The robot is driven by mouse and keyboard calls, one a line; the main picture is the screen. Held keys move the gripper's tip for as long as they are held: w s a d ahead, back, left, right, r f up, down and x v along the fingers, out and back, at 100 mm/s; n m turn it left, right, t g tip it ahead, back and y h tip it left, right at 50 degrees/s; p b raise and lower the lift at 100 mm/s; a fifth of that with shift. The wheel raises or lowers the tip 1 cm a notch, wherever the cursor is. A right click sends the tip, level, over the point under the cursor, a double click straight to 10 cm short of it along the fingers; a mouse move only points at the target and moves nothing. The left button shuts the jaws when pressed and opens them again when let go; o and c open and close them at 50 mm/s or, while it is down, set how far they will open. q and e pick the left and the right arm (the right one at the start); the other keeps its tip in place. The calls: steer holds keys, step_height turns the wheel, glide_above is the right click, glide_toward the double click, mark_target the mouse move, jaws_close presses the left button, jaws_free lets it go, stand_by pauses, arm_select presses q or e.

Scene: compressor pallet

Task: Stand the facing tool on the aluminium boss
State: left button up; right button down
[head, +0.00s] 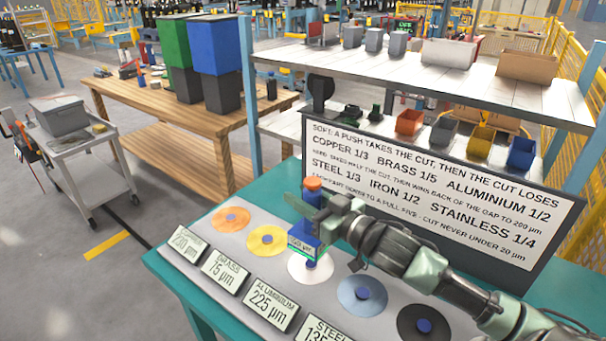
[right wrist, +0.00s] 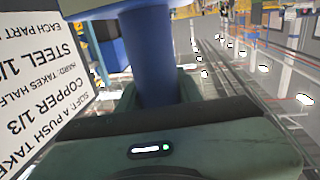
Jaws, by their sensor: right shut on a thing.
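The facing tool (head: 301,239) is a blue upright body with an orange cap and a small lit readout whose figures are too small to read surely. My right gripper (head: 310,207) is shut on its upper part. In the right wrist view the tool's blue shaft (right wrist: 152,60) stands between the fingers. The tool is over the white disc (head: 297,271), the aluminium one, behind the placard reading aluminium 225 µm (head: 270,303). A blue boss (head: 311,265) shows at that disc's middle, just below the tool. I cannot tell whether they touch. My left gripper is out of view.
The orange disc (head: 230,219) and yellow disc (head: 267,240) lie to the left, the blue-grey disc (head: 362,295) and dark disc (head: 424,326) to the right. A lettered board (head: 430,185) stands behind, close to my right arm. Placards line the front.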

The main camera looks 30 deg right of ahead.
steer(key=shift+f, duration=3.55)
steer(key=c, duration=0.9)
jaws_free()
steer(key=shift+f, duration=0.2)
steer(key=shift+c, duration=0.2)
steer(key=shift+s, duration=0.1)
steer(key=shift+r, duration=0.1)
steer(key=b+v, duration=0.1)
steer(key=v, duration=1.1)
